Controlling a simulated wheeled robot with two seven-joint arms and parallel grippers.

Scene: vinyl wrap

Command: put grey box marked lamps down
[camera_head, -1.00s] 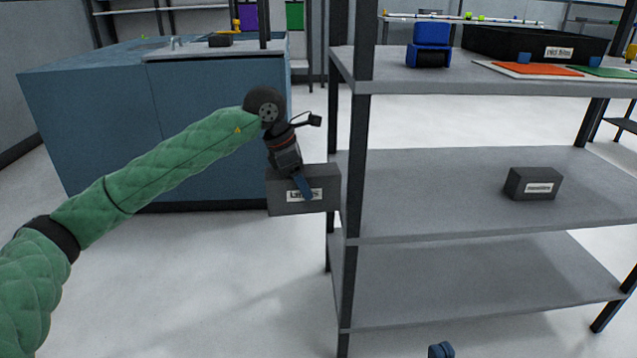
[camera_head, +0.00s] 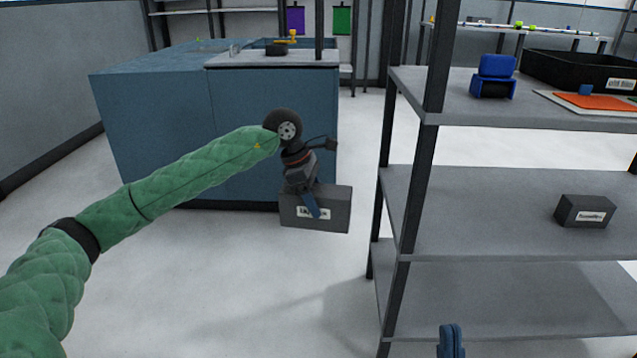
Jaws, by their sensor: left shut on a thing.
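The grey box marked lamps (camera_head: 338,208) hangs in the air left of the shelf unit, its white label partly covered by a blue finger. My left gripper (camera_head: 312,204) is shut on the box from above. The box is apart from the shelf unit's front left post, with pale floor behind and below it. At the bottom edge, a small blue part of my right gripper (camera_head: 451,342) shows; the rest of it is out of the picture, so its opening cannot be seen.
The grey shelf unit (camera_head: 480,200) stands at right. Its middle shelf holds another labelled grey box (camera_head: 585,211); its top holds a blue object (camera_head: 494,76), a black bin (camera_head: 575,68) and an orange sheet (camera_head: 598,101). A blue cabinet (camera_head: 160,130) stands behind. Floor between is clear.

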